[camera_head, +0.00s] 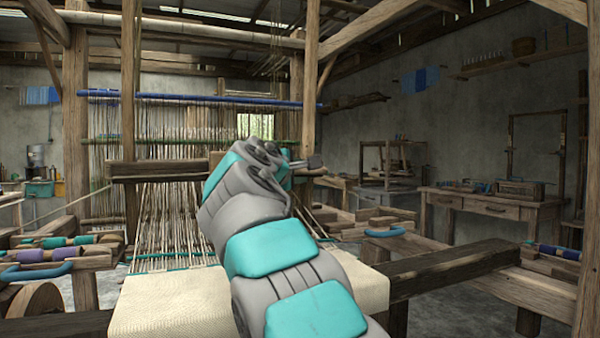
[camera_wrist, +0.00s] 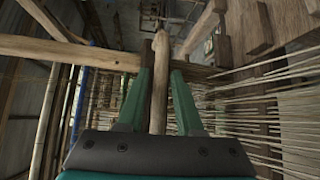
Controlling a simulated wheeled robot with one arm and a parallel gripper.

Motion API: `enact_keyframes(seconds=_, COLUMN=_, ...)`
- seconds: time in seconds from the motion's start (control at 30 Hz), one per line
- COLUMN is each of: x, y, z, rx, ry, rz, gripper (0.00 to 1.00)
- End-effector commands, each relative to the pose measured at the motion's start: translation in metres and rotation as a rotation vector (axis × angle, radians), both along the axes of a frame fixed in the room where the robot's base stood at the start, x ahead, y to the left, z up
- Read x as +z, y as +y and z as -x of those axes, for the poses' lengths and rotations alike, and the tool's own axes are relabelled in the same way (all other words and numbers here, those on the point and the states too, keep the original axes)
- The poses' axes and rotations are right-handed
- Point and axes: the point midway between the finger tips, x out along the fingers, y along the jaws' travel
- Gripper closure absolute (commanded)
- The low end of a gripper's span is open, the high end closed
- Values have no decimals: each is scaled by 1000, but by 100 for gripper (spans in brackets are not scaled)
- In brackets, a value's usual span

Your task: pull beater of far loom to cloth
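The loom's beater (camera_head: 155,171) is a dark horizontal wooden bar across the pale warp threads (camera_head: 165,225) in the head view. The woven cream cloth (camera_head: 165,300) lies nearer, apart from the beater, with bare warp between them. My arm hides part of the beater, cloth and warp. My gripper (camera_head: 312,162) is near the beater's right end. In the wrist view, my gripper's green fingers (camera_wrist: 163,72) stand on either side of a wooden bar (camera_wrist: 159,95). A narrow gap shows at the right finger; contact at the left is unclear. I cannot tell whether this bar is the beater.
A dark front beam (camera_head: 445,268) runs right from the cloth. Upright posts (camera_head: 130,120) frame the loom. Spools (camera_head: 45,255) lie at the left. A workbench (camera_head: 490,205) stands at the back right. Warp threads (camera_wrist: 265,115) fill the right of the wrist view.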

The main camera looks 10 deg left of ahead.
Motion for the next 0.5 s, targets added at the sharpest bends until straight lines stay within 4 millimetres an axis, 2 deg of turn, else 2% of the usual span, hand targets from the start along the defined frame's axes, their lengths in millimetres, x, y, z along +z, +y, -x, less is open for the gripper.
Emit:
enact_keyframes(seconds=0.03, x=0, y=0, z=0, rx=0, ry=0, rz=0, gripper=72)
enact_keyframes(seconds=0.3, x=0, y=0, z=0, rx=0, ry=1, rz=0, gripper=100)
enact_keyframes(seconds=0.5, x=-1, y=0, z=0, rx=0, ry=1, rz=0, gripper=100)
